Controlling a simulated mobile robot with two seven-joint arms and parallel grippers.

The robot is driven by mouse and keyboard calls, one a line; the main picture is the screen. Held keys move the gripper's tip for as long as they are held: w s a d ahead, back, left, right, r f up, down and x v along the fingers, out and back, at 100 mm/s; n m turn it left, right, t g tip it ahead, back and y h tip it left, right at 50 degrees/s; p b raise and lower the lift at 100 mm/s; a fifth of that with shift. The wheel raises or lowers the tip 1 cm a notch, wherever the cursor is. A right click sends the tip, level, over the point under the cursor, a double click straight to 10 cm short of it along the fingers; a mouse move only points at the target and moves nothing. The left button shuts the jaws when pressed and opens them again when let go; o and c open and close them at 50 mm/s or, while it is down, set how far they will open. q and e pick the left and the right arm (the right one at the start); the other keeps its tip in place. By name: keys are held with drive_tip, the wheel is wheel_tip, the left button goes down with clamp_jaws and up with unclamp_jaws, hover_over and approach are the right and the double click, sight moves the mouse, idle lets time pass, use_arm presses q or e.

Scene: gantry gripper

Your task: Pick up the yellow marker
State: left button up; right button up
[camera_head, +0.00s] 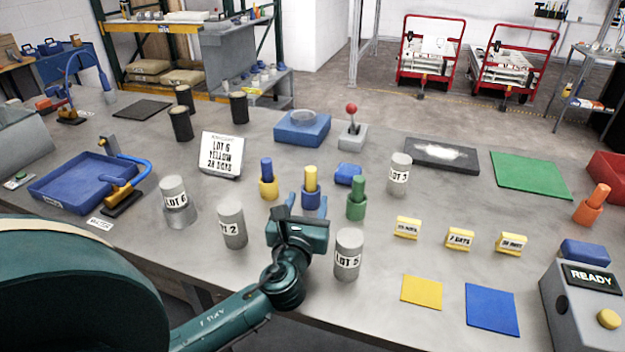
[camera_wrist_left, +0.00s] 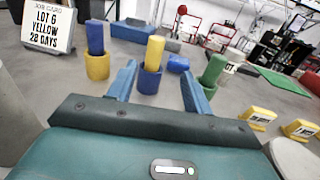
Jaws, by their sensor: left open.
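The yellow marker (camera_head: 311,179) stands upright in a blue cup (camera_head: 313,200) near the middle of the table. In the left wrist view the yellow marker (camera_wrist_left: 154,53) and its blue cup (camera_wrist_left: 149,82) show ahead, between the two blue fingers. My left gripper (camera_head: 305,203) is open and empty, just on the near side of the blue cup. Its fingers (camera_wrist_left: 160,78) are spread apart in the left wrist view, and I see no contact with the marker. My right gripper is not in view.
A blue marker in a yellow cup (camera_head: 269,188) and a green marker in a green cup (camera_head: 356,211) stand on either side. Grey cylinders LOT 2 (camera_head: 232,225) and LOT 5 (camera_head: 347,255) flank my gripper. A card (camera_head: 221,155) reads LOT 6, YELLOW, 28 DAYS.

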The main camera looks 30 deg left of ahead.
sight(313, 179)
use_arm(q)
drive_tip(key=x, duration=0.6)
drive_tip(key=shift+w+a, duration=0.1)
drive_tip(key=shift+a+f+x, duration=0.15)
drive_tip(key=shift+a+x, duration=0.05)
drive_tip(key=shift+x, duration=1.15)
drive_tip(key=shift+a+f+x, duration=0.1)
drive_tip(key=shift+a+x, duration=0.05)
drive_tip(key=shift+x, duration=1.15)
drive_tip(key=shift+c, duration=0.3)
drive_tip(key=c, duration=1)
